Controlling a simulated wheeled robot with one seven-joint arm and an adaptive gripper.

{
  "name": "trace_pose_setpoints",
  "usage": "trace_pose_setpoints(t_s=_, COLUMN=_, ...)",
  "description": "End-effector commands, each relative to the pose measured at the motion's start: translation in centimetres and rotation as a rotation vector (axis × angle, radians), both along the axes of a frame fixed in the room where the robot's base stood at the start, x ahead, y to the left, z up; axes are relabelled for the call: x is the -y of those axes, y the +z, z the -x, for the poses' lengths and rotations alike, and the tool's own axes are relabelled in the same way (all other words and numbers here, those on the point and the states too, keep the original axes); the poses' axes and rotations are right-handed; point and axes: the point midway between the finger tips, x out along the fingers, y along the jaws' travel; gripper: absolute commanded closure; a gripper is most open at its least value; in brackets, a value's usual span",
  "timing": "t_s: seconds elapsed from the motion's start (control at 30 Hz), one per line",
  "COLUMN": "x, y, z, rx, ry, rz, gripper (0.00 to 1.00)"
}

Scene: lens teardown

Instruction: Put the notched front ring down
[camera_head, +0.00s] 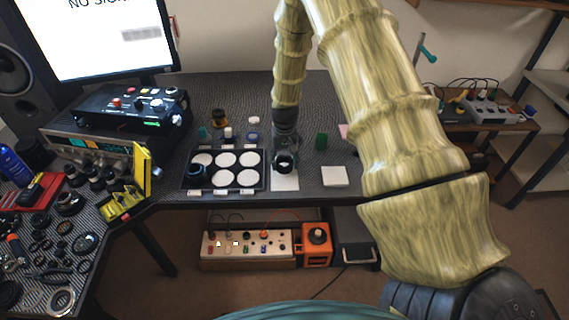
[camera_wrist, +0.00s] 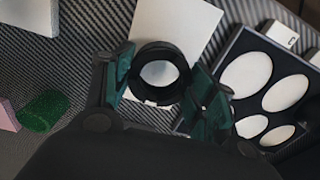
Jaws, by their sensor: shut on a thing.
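The notched front ring (camera_wrist: 160,72) is a short black ring, with a pale surface showing through its opening. My gripper (camera_wrist: 160,88) is shut on it, a green-padded finger on each side. In the head view my gripper (camera_head: 285,157) points down over a white sheet (camera_head: 286,184) on the dark desk, and the ring is small and dark there. The sheet also lies behind the ring in the wrist view (camera_wrist: 178,28). I cannot tell whether the ring touches the sheet.
A black tray (camera_head: 225,189) with white round pads stands left of the sheet; a dark round part (camera_head: 197,171) sits in its left side. Small parts stand behind the tray.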

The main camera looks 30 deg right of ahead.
Motion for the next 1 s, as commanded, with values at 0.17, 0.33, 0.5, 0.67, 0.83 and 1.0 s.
trace_pose_setpoints(t_s=0.17, x=-0.1, y=-1.6, z=0.1, rx=-0.002, ry=0.0, rz=-0.001, gripper=0.77)
trace_pose_setpoints(t_s=0.33, x=-0.1, y=-2.1, z=0.0, rx=0.0, ry=0.0, rz=-0.001, gripper=0.77)
trace_pose_setpoints(t_s=0.5, x=-0.1, y=-2.2, z=0.0, rx=0.0, ry=0.0, rz=0.0, gripper=0.77)
trace_pose_setpoints(t_s=0.67, x=-0.1, y=-2.4, z=0.0, rx=0.0, ry=0.0, rz=0.0, gripper=0.4)
trace_pose_setpoints(t_s=0.83, x=-0.1, y=-2.4, z=0.0, rx=0.0, ry=0.0, rz=0.0, gripper=0.22)
trace_pose_setpoints(t_s=1.0, x=-0.1, y=-2.4, z=0.0, rx=0.0, ry=0.0, rz=0.0, gripper=0.22)
